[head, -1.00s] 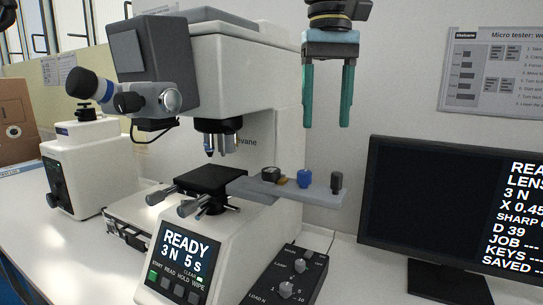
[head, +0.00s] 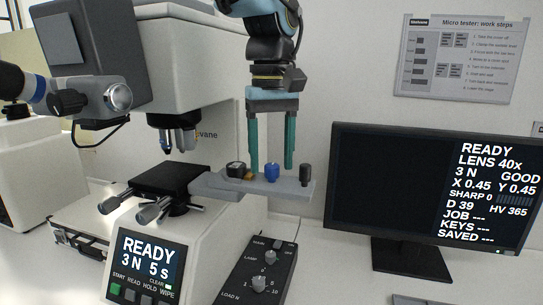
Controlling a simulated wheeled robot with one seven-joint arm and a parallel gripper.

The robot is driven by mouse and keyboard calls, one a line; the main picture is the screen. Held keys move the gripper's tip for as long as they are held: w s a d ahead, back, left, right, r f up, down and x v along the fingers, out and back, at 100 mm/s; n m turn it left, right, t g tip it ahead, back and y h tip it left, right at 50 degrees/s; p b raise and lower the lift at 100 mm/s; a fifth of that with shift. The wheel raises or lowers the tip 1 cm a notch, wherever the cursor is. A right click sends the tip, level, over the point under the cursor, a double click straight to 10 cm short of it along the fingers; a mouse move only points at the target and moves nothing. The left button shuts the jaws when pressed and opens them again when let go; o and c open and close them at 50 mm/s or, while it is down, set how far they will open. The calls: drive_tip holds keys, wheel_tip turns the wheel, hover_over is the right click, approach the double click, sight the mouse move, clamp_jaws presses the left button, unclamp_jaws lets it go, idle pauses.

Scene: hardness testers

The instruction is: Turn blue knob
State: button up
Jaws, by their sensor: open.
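The blue knob (head: 271,172) stands upright on a grey side arm (head: 254,185) of the hardness tester, between a black knob with a brass-coloured part (head: 237,170) on its left and a dark knob (head: 306,174) on its right. My gripper (head: 271,168) points down with its two green fingers apart, one to each side of the blue knob in the picture. The fingertips are near the knob's height. I cannot tell from this view whether they are level with it in depth or behind it. Nothing is held.
The tester's dark stage (head: 168,179) and lens turret (head: 174,132) are to the left. A control box with dials (head: 258,270) lies below the side arm. A monitor (head: 400,190) stands at the right. A work-steps sheet (head: 462,58) hangs on the wall.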

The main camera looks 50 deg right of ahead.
drive_tip(key=shift+f, duration=0.35)
drive_tip(key=shift+c, duration=0.4)
clamp_jaws()
